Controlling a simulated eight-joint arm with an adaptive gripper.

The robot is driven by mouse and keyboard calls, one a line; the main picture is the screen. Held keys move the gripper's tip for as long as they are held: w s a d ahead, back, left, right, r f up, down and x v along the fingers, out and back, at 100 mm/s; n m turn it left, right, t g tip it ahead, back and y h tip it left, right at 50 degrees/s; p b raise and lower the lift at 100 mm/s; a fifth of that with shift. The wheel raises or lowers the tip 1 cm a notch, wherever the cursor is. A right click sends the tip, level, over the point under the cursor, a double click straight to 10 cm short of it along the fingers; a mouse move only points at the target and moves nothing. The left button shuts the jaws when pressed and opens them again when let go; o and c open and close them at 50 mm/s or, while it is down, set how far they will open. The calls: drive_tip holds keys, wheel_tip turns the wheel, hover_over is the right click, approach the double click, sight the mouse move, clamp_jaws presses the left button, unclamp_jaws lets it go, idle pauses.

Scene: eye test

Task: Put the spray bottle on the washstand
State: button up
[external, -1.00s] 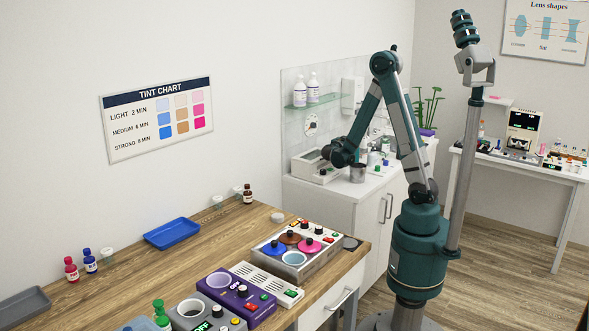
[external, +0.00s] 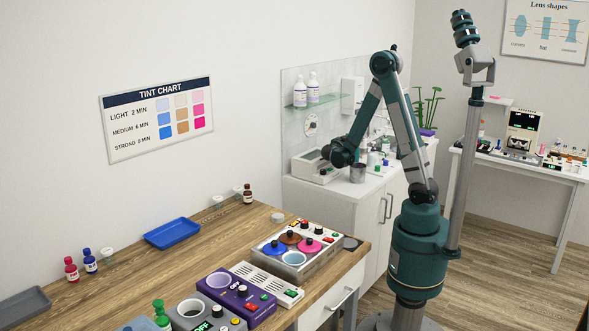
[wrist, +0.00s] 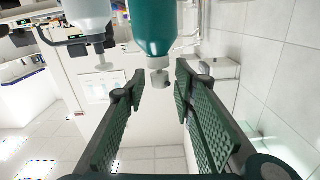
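A teal bottle (wrist: 155,28) with a white nozzle (wrist: 158,78) shows inverted at the top of the wrist view; I take it for the spray bottle. A small teal bottle (external: 374,159) on the white cabinet counter in the external view seems to be the same one. The white cabinet (external: 318,205) with sink fittings seems to be the washstand. My gripper (wrist: 160,86) is open, its two ridged pads apart with nothing held. The nozzle lies in line with the gap, at or just beyond the fingertips. In the external view my gripper is small, dark and hard to make out.
A pale bottle (wrist: 90,22) stands beside the teal one. A glass shelf (external: 318,101) with two bottles is above. A wooden bench (external: 125,272) stands at front left.

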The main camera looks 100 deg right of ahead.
drive_tip(key=p+v, duration=0.2)
drive_tip(key=v, duration=1)
idle(0.3)
